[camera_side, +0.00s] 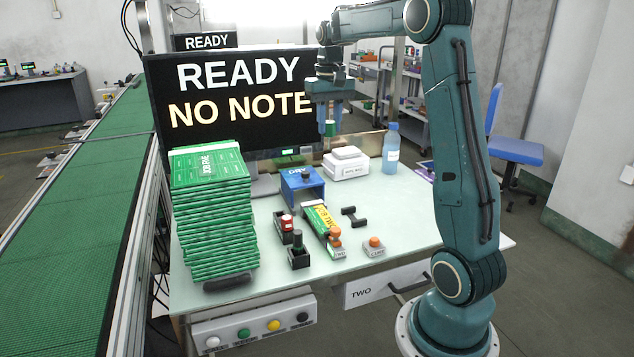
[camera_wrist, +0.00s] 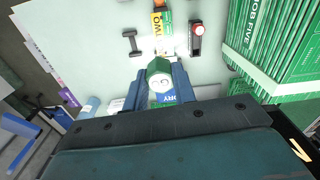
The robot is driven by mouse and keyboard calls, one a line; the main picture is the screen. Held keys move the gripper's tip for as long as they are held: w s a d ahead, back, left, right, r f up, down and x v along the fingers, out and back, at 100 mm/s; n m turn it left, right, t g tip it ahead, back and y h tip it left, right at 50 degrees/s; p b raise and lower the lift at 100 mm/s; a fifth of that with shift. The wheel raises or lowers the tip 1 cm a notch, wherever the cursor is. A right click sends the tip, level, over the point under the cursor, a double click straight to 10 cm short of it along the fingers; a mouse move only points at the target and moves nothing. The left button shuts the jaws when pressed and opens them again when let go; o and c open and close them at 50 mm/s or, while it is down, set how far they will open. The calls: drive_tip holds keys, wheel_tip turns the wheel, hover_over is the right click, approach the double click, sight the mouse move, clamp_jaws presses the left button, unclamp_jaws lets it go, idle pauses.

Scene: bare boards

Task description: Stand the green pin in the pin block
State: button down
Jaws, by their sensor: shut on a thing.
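The green pin (camera_side: 330,128) is between the fingers of my gripper (camera_side: 329,120), high above the back of the table. In the wrist view the green pin (camera_wrist: 159,67) shows as a short green cylinder with a pale end, and my gripper (camera_wrist: 159,76) is shut on it. A small black block (camera_side: 298,259) near the table's front holds a dark upright piece. I cannot tell which block is the pin block. My gripper is apart from both.
A tall stack of green boxes (camera_side: 213,215) stands on the left. A blue box (camera_side: 302,190) marked DRY, a white box (camera_side: 346,163) and a blue bottle (camera_side: 391,148) stand behind.

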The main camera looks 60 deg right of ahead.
drive_tip(key=w+a+f, duration=0.1)
drive_tip(key=w+f, duration=1.3)
drive_tip(key=f, duration=0.3)
drive_tip(key=shift+w+a+f, duration=0.15)
drive_tip(key=shift+w+f, duration=0.1)
drive_tip(key=shift+w, duration=0.15)
drive_tip(key=shift+f, duration=0.2)
drive_tip(key=shift+f, duration=3.75)
drive_tip(key=c, duration=1.1)
unclamp_jaws()
drive_tip(key=shift+o, duration=0.2)
drive_tip(key=shift+r, duration=0.1)
